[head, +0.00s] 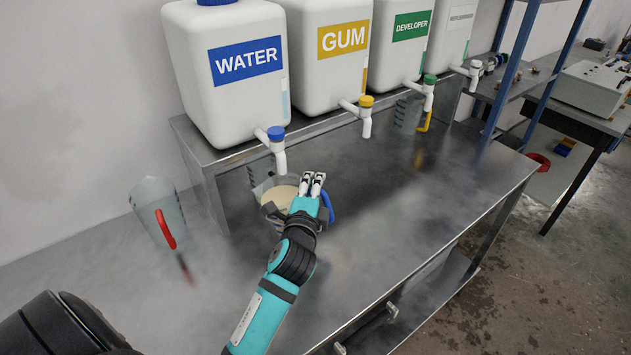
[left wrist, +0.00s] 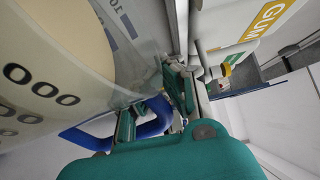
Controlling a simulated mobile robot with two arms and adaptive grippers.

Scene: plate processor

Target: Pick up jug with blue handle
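The jug with the blue handle (head: 270,188) stands on the metal bench below the WATER tap, with pale cream liquid in it. Its blue handle (head: 328,203) shows at the right of my left gripper (head: 313,180). The gripper's fingers are at the handle side of the jug and hide part of it. In the left wrist view the clear jug wall with its markings (left wrist: 118,25) fills the upper left. The blue handle (left wrist: 152,118) shows between and behind the teal fingers (left wrist: 153,108). Whether they are clamped on it is unclear. My right gripper is not in view.
A jug with a red handle (head: 157,205) stands at the left; a jug with a yellow handle (head: 407,115) stands under the DEVELOPER tap (head: 429,84). The WATER tank (head: 228,75) and GUM tank (head: 322,50) sit on a raised shelf. The bench's right part is clear.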

